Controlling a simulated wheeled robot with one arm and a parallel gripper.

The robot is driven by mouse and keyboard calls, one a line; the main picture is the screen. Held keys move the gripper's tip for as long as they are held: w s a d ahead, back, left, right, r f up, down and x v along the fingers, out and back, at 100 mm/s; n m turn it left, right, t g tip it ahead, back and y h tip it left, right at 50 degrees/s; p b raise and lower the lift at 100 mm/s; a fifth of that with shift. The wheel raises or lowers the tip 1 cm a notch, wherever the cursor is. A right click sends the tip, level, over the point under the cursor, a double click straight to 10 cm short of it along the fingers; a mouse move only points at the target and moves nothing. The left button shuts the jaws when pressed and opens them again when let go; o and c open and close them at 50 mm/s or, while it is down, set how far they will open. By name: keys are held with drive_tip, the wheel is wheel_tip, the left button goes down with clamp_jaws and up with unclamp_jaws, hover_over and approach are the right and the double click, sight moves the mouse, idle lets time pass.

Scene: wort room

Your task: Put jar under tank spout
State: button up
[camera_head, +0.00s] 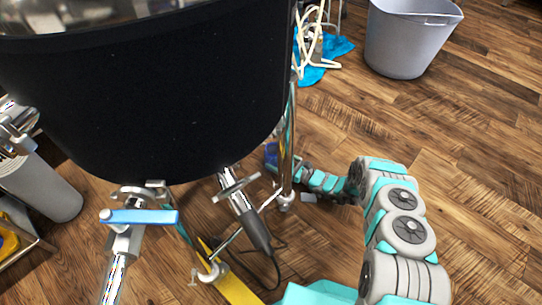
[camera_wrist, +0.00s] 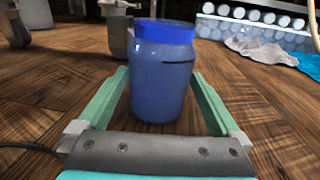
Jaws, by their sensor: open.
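The jar (camera_wrist: 160,85) is a blue, translucent container with a bright blue lid, upright on the wooden floor in the wrist view. My gripper (camera_wrist: 159,73) is open, with one green finger on each side of the jar; contact with it cannot be made out. In the head view a small blue part of the jar (camera_head: 271,153) shows beside the tank's leg, mostly hidden. The black tank (camera_head: 160,95) fills the upper left there. A metal valve with a blue lever (camera_head: 140,216) and a pipe hang under its front; the spout opening is not clearly visible.
A metal tank leg (camera_head: 287,150) stands close to my gripper. A yellow bar (camera_head: 240,290) and a dark cable lie beneath the tank. A grey bucket (camera_head: 408,38) and blue cloths (camera_head: 310,75) are farther back. The floor at right is clear.

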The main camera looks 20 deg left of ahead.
drive_tip(key=v, duration=0.8)
